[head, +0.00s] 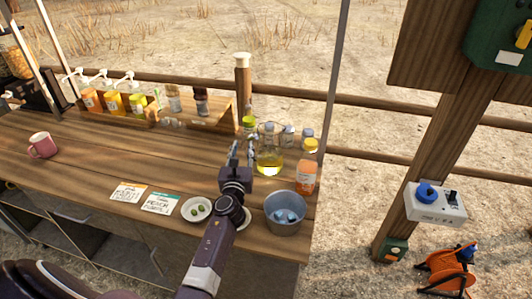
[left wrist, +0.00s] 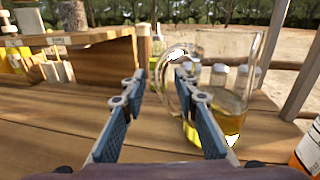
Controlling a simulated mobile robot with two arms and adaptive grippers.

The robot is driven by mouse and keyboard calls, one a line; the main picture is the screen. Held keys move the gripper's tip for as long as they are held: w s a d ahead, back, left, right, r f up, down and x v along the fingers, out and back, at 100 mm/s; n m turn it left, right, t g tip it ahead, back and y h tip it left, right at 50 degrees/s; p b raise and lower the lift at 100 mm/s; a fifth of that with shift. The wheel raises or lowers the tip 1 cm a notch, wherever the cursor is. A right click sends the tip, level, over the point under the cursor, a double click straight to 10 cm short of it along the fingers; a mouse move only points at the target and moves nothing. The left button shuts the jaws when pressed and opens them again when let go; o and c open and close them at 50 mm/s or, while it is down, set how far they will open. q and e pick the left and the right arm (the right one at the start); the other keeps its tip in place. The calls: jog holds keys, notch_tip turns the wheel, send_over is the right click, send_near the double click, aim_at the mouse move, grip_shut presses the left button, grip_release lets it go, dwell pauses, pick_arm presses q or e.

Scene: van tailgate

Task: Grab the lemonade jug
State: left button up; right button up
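The lemonade jug (head: 269,163) is clear glass with yellow liquid low inside. It stands upright on the wooden counter (head: 90,165) near its right end. In the left wrist view the jug (left wrist: 232,110) is right of centre, its looped handle facing left toward my fingers. My left gripper (head: 241,152) is just left of the jug. In the left wrist view its blue-padded fingers (left wrist: 158,82) are apart with nothing gripped. The right finger overlaps part of the handle and jug; I cannot tell whether it touches. My right gripper is not in view.
An orange bottle (head: 306,175), several small jars (head: 289,135) and a green-capped bottle (head: 249,124) crowd the jug. A metal bucket (head: 286,214) and a white bowl (head: 197,210) are in front. A wooden shelf (head: 215,122) is behind left; a pink mug (head: 42,145) is far left.

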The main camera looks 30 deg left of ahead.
pick_arm(q)
grip_shut()
jog(key=shift+w+r, duration=0.2)
jog(key=shift+r, duration=0.05)
